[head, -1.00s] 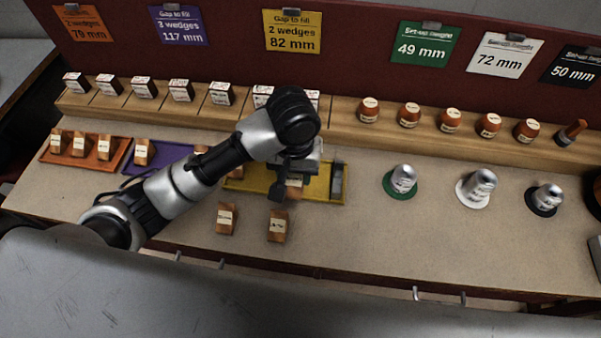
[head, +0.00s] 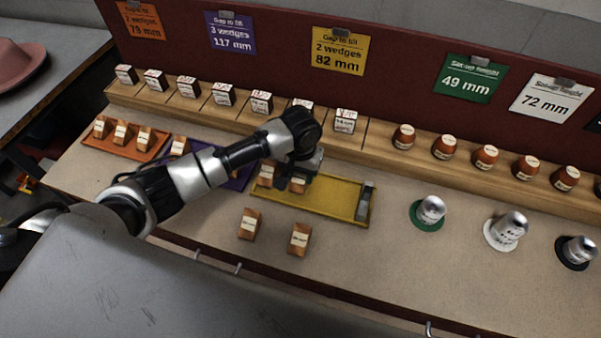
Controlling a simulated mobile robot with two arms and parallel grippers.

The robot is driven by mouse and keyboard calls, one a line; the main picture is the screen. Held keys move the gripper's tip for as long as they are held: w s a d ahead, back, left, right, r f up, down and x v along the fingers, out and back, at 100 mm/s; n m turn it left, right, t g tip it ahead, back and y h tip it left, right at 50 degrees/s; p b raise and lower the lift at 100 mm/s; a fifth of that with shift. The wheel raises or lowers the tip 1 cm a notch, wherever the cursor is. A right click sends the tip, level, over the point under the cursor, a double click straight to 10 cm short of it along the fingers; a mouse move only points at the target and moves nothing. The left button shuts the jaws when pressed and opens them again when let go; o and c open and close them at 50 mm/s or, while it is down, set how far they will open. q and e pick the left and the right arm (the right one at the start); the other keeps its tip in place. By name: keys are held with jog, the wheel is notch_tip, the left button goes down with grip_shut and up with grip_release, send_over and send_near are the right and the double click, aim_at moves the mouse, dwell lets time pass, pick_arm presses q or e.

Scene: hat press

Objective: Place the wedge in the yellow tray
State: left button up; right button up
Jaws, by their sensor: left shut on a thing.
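The yellow tray (head: 335,207) lies in the middle of the bench in the head view, with a grey block (head: 364,203) at its right end. My left gripper (head: 297,181) is over the tray's left half, shut on a small wooden wedge (head: 298,187) with a white label. Another labelled wedge (head: 265,174) is at the tray's left end, just left of the held one. I cannot tell whether the held wedge touches the tray floor or the other wedge. My right gripper is out of view.
Two loose wedges (head: 249,224) (head: 300,239) stand on the bench in front of the tray. A purple tray (head: 238,182) is close on the left, partly behind my arm, and an orange tray (head: 145,154) is farther left. Capped cylinders on round bases (head: 429,212) stand to the right.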

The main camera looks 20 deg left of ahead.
pick_arm(q)
jog(key=shift+f, duration=0.6)
jog(key=o, duration=0.7)
jog(key=shift+f, duration=0.15)
jog(key=shift+o, duration=1.1)
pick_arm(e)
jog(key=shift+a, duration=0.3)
pick_arm(q)
notch_tip(320, 180, up, 11)
jog(key=shift+r, duration=0.7)
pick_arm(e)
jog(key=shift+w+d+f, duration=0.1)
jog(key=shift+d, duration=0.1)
